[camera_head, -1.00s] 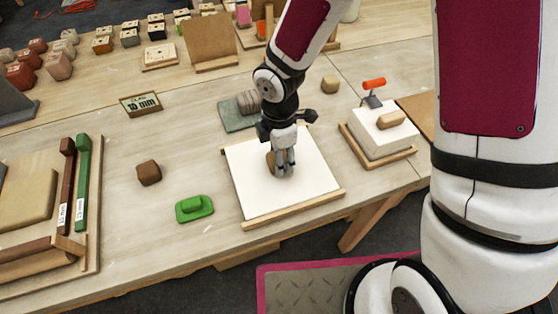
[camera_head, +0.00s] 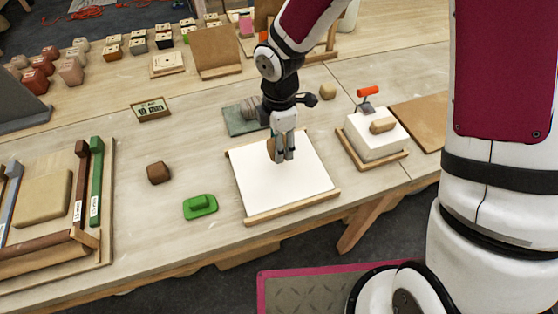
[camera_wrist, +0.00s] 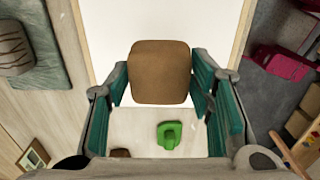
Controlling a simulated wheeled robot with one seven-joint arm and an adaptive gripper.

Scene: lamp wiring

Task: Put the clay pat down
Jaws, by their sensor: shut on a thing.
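My gripper (camera_head: 283,157) is over the white board (camera_head: 290,197) with wooden edge strips, pointing down. It is shut on a brown clay pat (camera_wrist: 160,72). In the wrist view the pat sits between the teal finger pads, with the white board behind it. In the head view the fingers mostly hide the pat, and only a brown edge (camera_head: 271,149) shows at their left. I cannot tell whether the pat touches the board.
A green tool (camera_head: 200,207) and a dark brown lump (camera_head: 159,173) lie left of the board. A grey-green mat (camera_head: 240,122) with a grey lump is behind it. A white block (camera_head: 372,137) on a wooden tray stands to the right. The board's front half is clear.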

